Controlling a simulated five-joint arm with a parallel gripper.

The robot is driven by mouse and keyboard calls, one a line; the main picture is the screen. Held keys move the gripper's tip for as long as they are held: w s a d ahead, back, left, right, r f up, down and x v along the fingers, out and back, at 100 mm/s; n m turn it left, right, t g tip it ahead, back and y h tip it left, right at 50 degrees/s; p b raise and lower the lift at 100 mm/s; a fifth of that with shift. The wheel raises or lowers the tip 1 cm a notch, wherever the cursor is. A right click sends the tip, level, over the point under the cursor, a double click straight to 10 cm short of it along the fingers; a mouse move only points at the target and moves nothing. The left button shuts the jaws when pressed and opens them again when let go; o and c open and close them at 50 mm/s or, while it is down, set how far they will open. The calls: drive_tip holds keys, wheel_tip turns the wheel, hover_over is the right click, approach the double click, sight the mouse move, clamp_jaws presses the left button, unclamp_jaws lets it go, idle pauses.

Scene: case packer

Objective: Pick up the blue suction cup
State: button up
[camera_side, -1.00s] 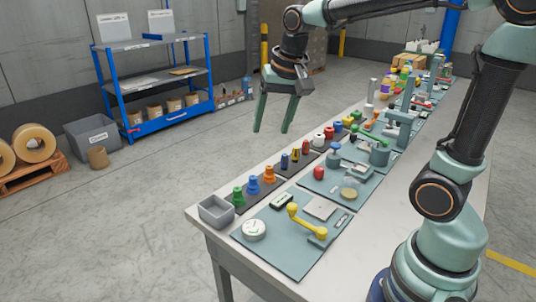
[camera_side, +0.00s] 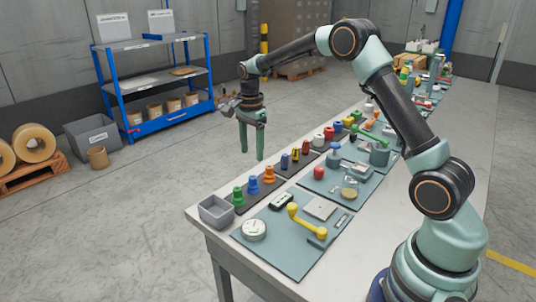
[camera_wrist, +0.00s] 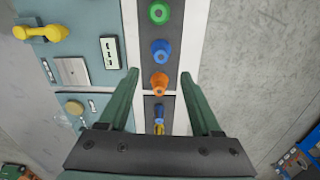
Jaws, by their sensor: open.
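The blue suction cup (camera_side: 253,185) stands upright on a dark strip along the table's left edge. A green cup (camera_side: 238,196) is on its near side and an orange cup (camera_side: 269,174) on its far side. In the wrist view the blue cup (camera_wrist: 161,52) lies between the green one (camera_wrist: 159,13) and the orange one (camera_wrist: 159,82), ahead of the fingers. My gripper (camera_side: 252,155) points down, open and empty, above the table's left edge. In the wrist view my gripper's (camera_wrist: 160,88) two fingers are spread to either side of the strip.
A grey bin (camera_side: 216,211) stands at the strip's near end. Teal mats to the right hold a yellow handle (camera_side: 305,222), a white round dial (camera_side: 254,230) and a red knob (camera_side: 319,173). More small parts crowd the strip farther back. Free floor lies left of the table.

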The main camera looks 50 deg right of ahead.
sight(253, 176)
drive_tip(key=f, duration=1)
drive_tip(key=shift+d+f, duration=0.1)
drive_tip(key=shift+d, duration=0.1)
clamp_jaws()
